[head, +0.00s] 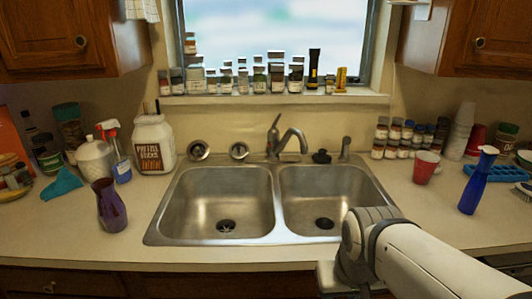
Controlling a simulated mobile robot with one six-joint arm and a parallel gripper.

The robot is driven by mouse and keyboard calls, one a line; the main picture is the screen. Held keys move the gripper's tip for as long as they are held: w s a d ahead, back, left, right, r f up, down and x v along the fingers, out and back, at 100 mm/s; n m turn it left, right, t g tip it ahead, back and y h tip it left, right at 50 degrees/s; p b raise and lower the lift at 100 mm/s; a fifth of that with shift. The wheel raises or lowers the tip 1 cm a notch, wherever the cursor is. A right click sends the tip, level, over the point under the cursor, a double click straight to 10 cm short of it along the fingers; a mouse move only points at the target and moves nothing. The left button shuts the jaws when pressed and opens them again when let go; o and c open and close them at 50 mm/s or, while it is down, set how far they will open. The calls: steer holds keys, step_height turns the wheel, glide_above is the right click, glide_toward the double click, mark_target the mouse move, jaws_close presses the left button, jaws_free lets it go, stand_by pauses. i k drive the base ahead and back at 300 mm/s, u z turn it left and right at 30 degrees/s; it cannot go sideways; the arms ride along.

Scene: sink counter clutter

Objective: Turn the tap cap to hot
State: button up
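The tap (287,139) stands behind the double steel sink, near the divider between the two basins. Its curved spout bends to the right. Its cap (272,137) is a small upright lever on the left side of the tap body, with a small reddish spot near it. Which way the cap is set is too small to tell. My arm (405,258) comes in from the lower right, and its joint is in front of the right basin's front right corner. My gripper's fingers do not show. The arm is well apart from the tap.
The sink (160,232) has two empty basins. A black stopper (321,156) and a sprayer (345,148) stand right of the tap. A purple vase (109,205) is on the left. Several jars line the sill.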

mark_target(274, 135)
steer(key=z, duration=2.4)
steer(key=k, duration=1.15)
steer(key=u, duration=1.95)
steer(key=i, duration=1)
